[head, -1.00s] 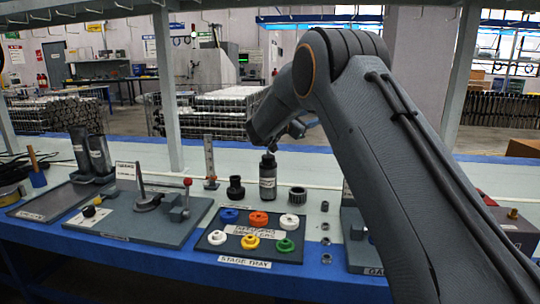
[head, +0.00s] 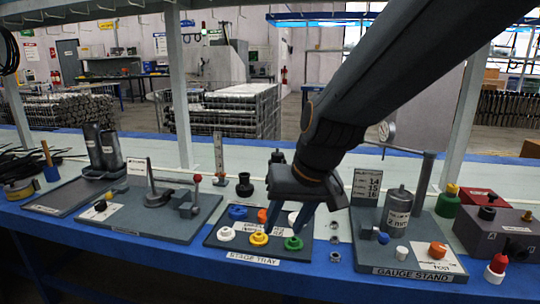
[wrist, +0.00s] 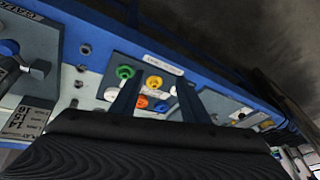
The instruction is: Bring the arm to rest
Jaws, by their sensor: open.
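My gripper (head: 281,226) hangs from my arm, which reaches in from the upper right in the head view. Its two fingers are apart, with nothing between them, and point down over the stage tray (head: 216,241). A gap between the tips and the caps cannot be judged. In the wrist view my gripper (wrist: 158,98) is open in front of the tray with its coloured caps. A white cap (head: 226,234), a yellow cap (head: 259,238), a green cap (head: 293,243) and a blue cap (head: 237,212) show on the tray; others are partly hidden by the fingers.
The gauge stand (head: 372,252) with a metal cylinder (head: 397,214) and upright post is just right of my gripper. A grey fixture plate (head: 150,222) with a red-knobbed lever lies left. A grey box (head: 494,236) stands far right. Shelf posts rise behind the bench.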

